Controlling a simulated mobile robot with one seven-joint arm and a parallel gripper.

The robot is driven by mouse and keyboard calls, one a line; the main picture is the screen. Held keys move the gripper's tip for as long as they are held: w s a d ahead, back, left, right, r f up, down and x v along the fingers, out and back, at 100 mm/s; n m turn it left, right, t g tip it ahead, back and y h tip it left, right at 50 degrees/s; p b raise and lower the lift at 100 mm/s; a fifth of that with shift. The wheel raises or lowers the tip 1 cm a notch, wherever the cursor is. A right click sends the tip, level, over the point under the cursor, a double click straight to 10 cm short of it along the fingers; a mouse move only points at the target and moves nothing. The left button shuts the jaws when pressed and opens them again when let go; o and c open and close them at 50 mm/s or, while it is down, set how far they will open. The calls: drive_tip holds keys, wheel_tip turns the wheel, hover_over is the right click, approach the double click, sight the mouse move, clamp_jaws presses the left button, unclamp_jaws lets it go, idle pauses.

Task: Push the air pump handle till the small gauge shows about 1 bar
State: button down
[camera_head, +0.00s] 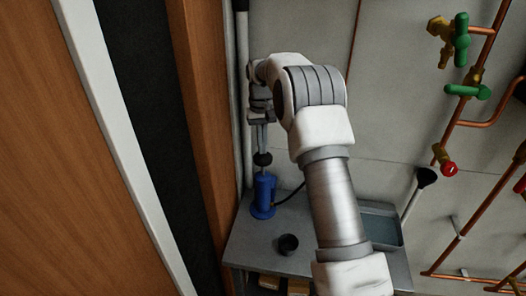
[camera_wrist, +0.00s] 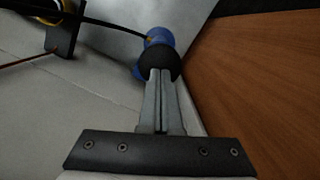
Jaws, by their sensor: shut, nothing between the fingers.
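The blue air pump (camera_head: 263,196) stands upright on the grey bench at its left part. Its round black handle knob (camera_head: 262,159) sits above the body. My gripper (camera_head: 262,148) points down from above, its fingertips at the knob's top. In the wrist view, my gripper (camera_wrist: 160,78) is shut with nothing between the fingers, and its tips meet or overlap the black knob (camera_wrist: 161,63). The blue pump (camera_wrist: 157,37) shows behind the knob. A dark stand with a yellow-rimmed round part (camera_wrist: 52,8), possibly the small gauge, is cut off at the upper left; no reading is visible.
A black cup (camera_head: 288,244) and a grey tray (camera_head: 381,229) are on the bench. A black hose (camera_head: 291,194) runs right from the pump. A wooden panel (camera_head: 208,130) stands close on the left. Copper pipes with valves (camera_head: 462,90) line the wall at right.

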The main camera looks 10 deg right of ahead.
wheel_tip(320, 180, down, 4)
drive_tip(key=shift+r+b, duration=0.1)
drive_tip(key=shift+b, duration=0.6)
drive_tip(key=shift+w+r+p, duration=0.1)
drive_tip(key=shift+r+p, duration=0.35)
drive_tip(key=shift+p, duration=0.15)
drive_tip(key=w+p, duration=0.1)
drive_tip(key=p, duration=0.1)
drive_tip(key=w+p, duration=0.1)
drive_tip(key=shift+w+r+p, duration=0.3)
drive_tip(key=shift+w+p, duration=0.05)
drive_tip(key=shift+w, duration=0.05)
drive_tip(key=shift+r, duration=0.1)
wheel_tip(320, 180, up, 12)
drive_tip(key=w, duration=0.1)
drive_tip(key=shift+w, duration=0.15)
idle(0.7)
